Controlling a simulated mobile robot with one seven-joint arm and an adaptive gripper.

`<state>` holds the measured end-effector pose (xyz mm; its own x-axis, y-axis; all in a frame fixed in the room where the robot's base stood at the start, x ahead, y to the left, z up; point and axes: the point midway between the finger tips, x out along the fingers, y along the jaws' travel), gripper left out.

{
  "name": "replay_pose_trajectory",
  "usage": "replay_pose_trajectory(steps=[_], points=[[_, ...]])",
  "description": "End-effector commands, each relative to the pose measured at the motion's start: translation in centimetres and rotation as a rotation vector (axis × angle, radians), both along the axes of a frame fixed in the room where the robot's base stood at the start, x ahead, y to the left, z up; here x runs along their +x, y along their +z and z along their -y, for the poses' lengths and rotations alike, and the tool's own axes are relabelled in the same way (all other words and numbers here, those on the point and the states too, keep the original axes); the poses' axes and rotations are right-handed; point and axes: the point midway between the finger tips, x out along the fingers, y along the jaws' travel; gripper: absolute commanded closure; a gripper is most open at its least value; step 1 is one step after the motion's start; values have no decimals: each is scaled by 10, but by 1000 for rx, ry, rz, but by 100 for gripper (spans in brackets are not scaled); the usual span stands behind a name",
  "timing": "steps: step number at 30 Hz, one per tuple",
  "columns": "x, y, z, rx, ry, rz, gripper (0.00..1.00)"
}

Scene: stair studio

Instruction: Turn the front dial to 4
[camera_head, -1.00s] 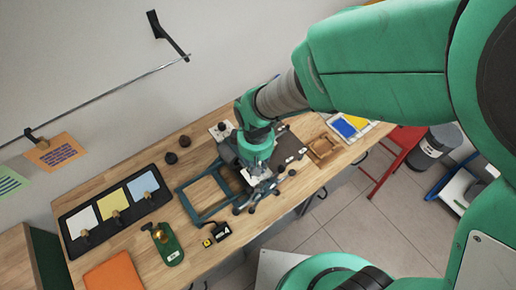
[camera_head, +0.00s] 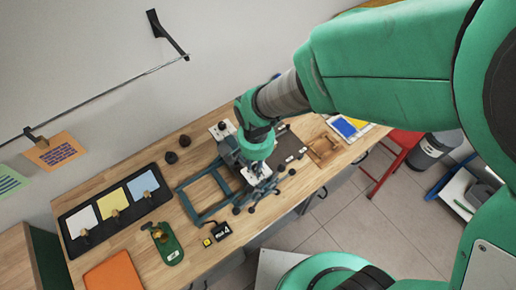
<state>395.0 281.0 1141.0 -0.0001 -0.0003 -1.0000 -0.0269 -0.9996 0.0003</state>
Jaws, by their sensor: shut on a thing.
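My gripper (camera_head: 262,184) reaches down over the workbench and is shut on what appears to be the front dial. The fingers hide the dial, so its marks and pointer cannot be read. A pale plate (camera_head: 248,176) shows beside the fingers. A black tag with a white 4 (camera_head: 223,229) lies near the front edge of the bench, to the lower left of my gripper.
A teal frame (camera_head: 203,193) lies left of my gripper. Further left are a black tray with coloured cards (camera_head: 160,194), a green tool (camera_head: 167,243) and an orange folder (camera_head: 113,274). Dark knobs (camera_head: 171,157) stand behind. A wooden tray (camera_head: 325,149) is at right.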

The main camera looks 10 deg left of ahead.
Motion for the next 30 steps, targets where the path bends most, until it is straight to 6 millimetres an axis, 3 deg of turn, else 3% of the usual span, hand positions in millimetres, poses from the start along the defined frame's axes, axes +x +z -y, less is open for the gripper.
replay_pose_trajectory(steps=[12,30], points=[[1,1,-1,2,-271,1,100],[1,1,-1,2,-323,2,100]])
